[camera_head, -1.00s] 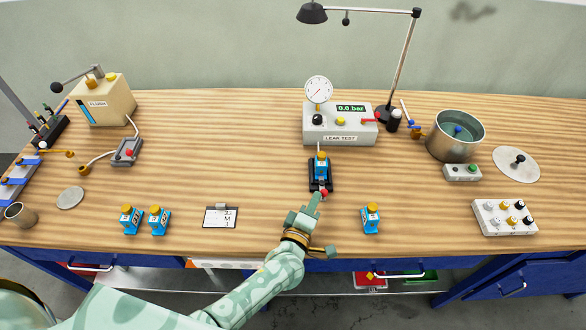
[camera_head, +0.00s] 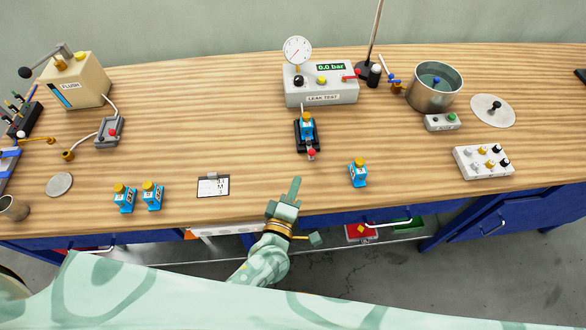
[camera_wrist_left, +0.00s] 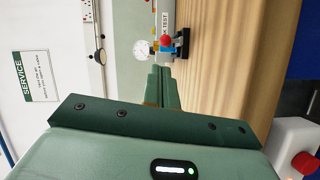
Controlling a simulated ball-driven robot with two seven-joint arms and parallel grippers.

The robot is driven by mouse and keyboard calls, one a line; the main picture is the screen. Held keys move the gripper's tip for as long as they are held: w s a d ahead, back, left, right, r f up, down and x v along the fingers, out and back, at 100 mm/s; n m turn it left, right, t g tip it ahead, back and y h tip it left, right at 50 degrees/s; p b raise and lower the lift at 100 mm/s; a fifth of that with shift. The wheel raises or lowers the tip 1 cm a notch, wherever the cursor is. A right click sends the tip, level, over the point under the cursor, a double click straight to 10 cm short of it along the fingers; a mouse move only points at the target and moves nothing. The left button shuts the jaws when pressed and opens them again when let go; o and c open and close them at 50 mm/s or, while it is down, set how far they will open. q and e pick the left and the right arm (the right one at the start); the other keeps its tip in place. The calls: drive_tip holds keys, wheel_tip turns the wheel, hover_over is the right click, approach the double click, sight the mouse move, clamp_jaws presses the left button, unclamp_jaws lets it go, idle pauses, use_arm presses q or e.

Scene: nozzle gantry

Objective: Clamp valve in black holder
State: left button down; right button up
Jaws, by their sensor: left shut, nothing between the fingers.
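A blue valve (camera_head: 307,125) with a yellow top stands upright in the black holder (camera_head: 299,139), in front of the leak test box. A red-tipped part (camera_head: 311,154) is at the holder's front. Whether the valve is clamped I cannot tell. My left gripper (camera_head: 296,182) is shut and empty at the table's front edge, apart from the holder and in front of it. In the left wrist view, the shut fingers (camera_wrist_left: 160,78) point toward the holder (camera_wrist_left: 182,43) and its red knob (camera_wrist_left: 166,41). My right gripper is not in view.
The leak test box (camera_head: 320,90) reads 0.0 bar. Other blue valves stand at left (camera_head: 124,198), (camera_head: 152,195) and right (camera_head: 358,172). A clipboard card (camera_head: 214,186), a metal pot (camera_head: 434,87) and a switch box (camera_head: 483,162) lie around. The table between is clear.

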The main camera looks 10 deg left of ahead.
use_arm(q)
drive_tip(key=s, duration=0.2)
drive_tip(key=shift+s+a, duration=0.1)
drive_tip(key=shift+s, duration=0.2)
drive_tip(key=shift+s+d+r, duration=0.1)
drive_tip(key=shift+s+d, duration=0.1)
drive_tip(key=shift+s, duration=0.1)
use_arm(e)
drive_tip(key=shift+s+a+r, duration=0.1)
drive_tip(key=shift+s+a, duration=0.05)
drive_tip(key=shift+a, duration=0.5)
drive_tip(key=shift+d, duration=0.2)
